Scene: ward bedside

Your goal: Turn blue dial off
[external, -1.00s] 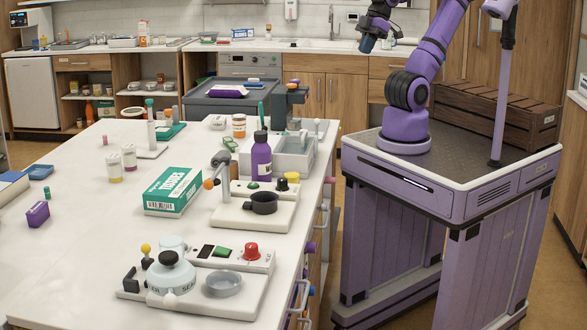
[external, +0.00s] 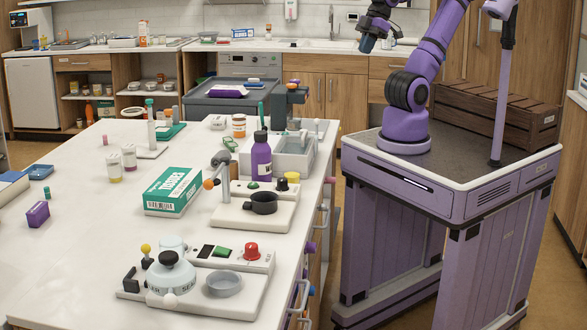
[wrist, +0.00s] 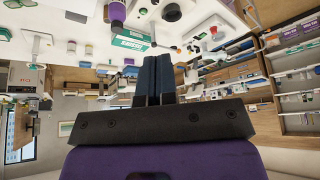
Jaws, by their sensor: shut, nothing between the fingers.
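A small blue dial (external: 312,290) is on the front side of the long white counter, low at the right edge, below a purple knob (external: 310,247). Its marking and turn position are too small to read. My gripper (external: 367,42) is high at the top of the external view, far from the dial and touching nothing. In the wrist view its two dark fingers (wrist: 154,62) are together with nothing between them. I cannot make out the blue dial with certainty in the wrist view.
Open floor lies between counter and my base.

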